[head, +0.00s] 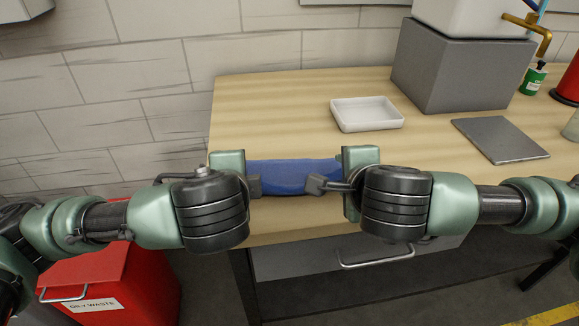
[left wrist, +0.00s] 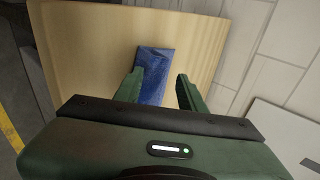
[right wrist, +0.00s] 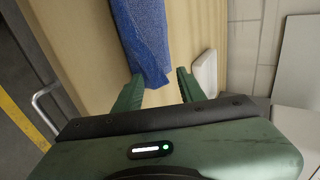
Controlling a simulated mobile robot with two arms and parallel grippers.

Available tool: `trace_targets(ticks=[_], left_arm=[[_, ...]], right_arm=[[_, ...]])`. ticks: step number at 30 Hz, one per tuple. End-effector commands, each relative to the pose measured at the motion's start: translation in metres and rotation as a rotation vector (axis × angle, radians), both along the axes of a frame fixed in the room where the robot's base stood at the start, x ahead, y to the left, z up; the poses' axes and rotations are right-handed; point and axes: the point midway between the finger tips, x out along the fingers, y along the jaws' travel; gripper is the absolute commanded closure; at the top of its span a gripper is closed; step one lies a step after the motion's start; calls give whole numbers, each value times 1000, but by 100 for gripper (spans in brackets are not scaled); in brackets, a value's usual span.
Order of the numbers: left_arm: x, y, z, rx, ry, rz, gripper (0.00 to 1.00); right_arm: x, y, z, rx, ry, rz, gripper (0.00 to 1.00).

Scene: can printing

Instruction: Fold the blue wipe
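The blue wipe (head: 290,177) lies as a long narrow strip near the table's front edge, between my two grippers. My left gripper (head: 250,176) is at its left end; in the left wrist view the fingers stand apart and the wipe (left wrist: 155,75) lies nearer the left finger. My right gripper (head: 335,178) is at its right end. In the right wrist view its fingers are apart, and the wipe's end (right wrist: 150,55) reaches the gap between the tips. Whether either gripper touches the wipe is unclear. My grippers partly hide its ends.
A white tray (head: 367,114) stands behind the right gripper. A grey plate (head: 499,139) and a large grey box (head: 462,68) are farther right. The wooden table (head: 270,110) is clear behind the wipe. A red oily-waste bin (head: 115,275) stands on the floor at left.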

Motion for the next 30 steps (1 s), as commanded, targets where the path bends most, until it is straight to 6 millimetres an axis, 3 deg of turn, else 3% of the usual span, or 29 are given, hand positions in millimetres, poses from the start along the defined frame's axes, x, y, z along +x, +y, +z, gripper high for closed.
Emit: trace_targets(ticks=[8,21,30], left_arm=[[-1,0,4,-1,-1,0,60],[-24,0,67,2,-10,-2,60],[-40,0,90,1,-1,0,60]], right_arm=[[0,0,4,1,-1,1,60],[-25,1,65,2,-4,3,60],[-40,0,90,0,0,1,60]])
